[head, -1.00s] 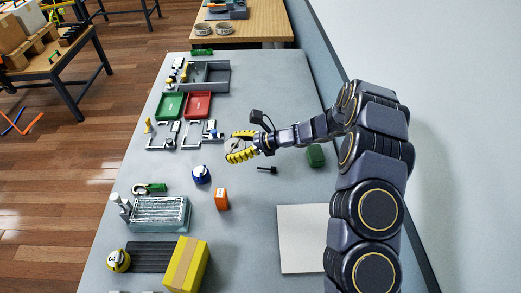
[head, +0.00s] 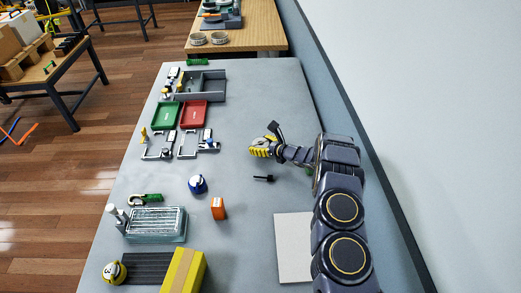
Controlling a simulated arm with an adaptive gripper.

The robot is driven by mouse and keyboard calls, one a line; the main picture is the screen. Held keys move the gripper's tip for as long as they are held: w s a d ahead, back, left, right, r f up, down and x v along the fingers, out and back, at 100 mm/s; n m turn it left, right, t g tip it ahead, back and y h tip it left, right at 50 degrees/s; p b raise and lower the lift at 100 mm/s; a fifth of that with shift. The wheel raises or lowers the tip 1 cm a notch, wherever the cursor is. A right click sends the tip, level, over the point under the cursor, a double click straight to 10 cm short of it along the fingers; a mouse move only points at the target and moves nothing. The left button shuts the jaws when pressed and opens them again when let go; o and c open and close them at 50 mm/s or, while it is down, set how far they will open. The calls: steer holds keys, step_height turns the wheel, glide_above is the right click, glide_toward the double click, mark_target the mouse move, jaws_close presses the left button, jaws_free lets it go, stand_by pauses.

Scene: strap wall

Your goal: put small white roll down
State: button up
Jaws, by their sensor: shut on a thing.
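My gripper (head: 258,147), with yellow fingers, is over the right-hand part of the grey table (head: 238,250), beyond a small black T-shaped item (head: 264,178). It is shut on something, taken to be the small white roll. The roll itself is hidden or too small to make out between the fingers. I cannot tell how high the gripper is above the table top.
A green tray (head: 165,115) and a red tray (head: 193,114) lie to the left, with grey clamp frames below them. A blue round item (head: 197,184), an orange box (head: 218,208) and a white board (head: 292,248) are nearer. The table left of the gripper is clear.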

steer(key=shift+f, duration=1.25)
steer(key=shift+f, duration=0.1)
steer(key=shift+f, duration=0.1)
steer(key=o, duration=1.1)
